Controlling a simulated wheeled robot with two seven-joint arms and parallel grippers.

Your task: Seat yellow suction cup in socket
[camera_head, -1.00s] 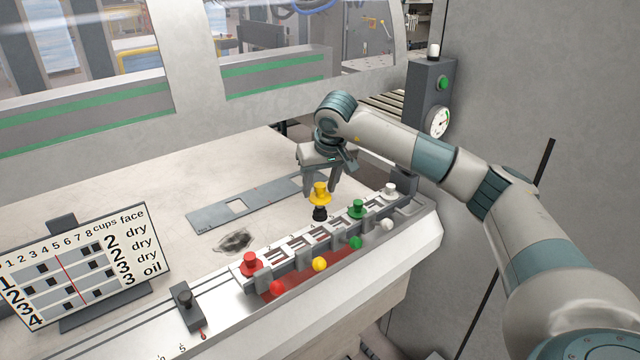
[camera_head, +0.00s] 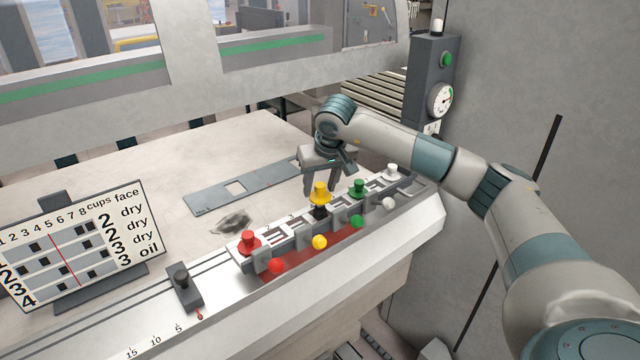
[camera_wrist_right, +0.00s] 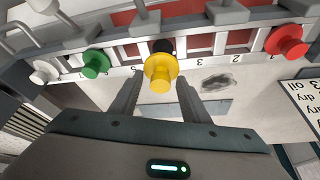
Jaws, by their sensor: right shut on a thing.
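The yellow suction cup (camera_head: 320,194) is upright at the rack (camera_head: 285,243), between the red and green cups. Its black lower part (camera_head: 320,212) shows at the rack's top, and the cup stands slightly higher than its neighbours' line. I cannot tell whether it touches the socket beneath. My right gripper (camera_head: 322,184) is shut on the cup from the far side. In the right wrist view the cup (camera_wrist_right: 160,73) sits between the two fingertips (camera_wrist_right: 159,88). The socket under it is hidden. My left gripper is not in view.
A red cup (camera_head: 249,242), a green cup (camera_head: 357,187) and a white cup (camera_head: 392,172) stand in the rack. A sign board (camera_head: 85,245) stands left. A flat plate (camera_head: 215,196) lies behind.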

